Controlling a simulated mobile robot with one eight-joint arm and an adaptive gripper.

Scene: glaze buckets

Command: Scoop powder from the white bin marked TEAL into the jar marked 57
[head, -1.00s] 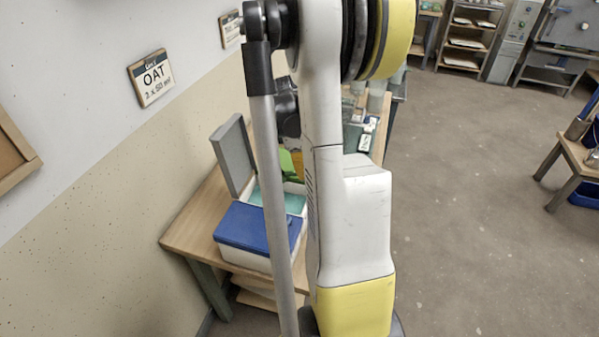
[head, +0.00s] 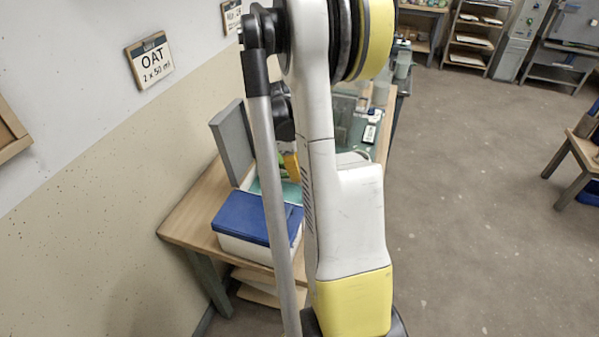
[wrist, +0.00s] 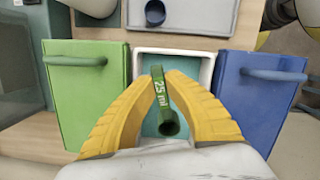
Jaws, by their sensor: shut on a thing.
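My gripper (wrist: 160,78) has yellow fingers, shut on a green scoop (wrist: 159,92) marked 25 ml. The scoop is over the open white bin (wrist: 206,58), which has teal powder (wrist: 200,72) inside. In the head view the open bin stands behind a blue-lidded bin (head: 250,220), and one yellow finger (head: 291,166) shows beside my arm. The TEAL marking is not readable, and I cannot make out a jar marked 57.
In the wrist view a green-lidded bin (wrist: 88,95) stands left and the blue lid (wrist: 247,95) right. A raised grey lid (head: 232,140) stands at the wall side. A sign reads OAT (head: 150,60). Small items lie farther along the table (head: 190,215).

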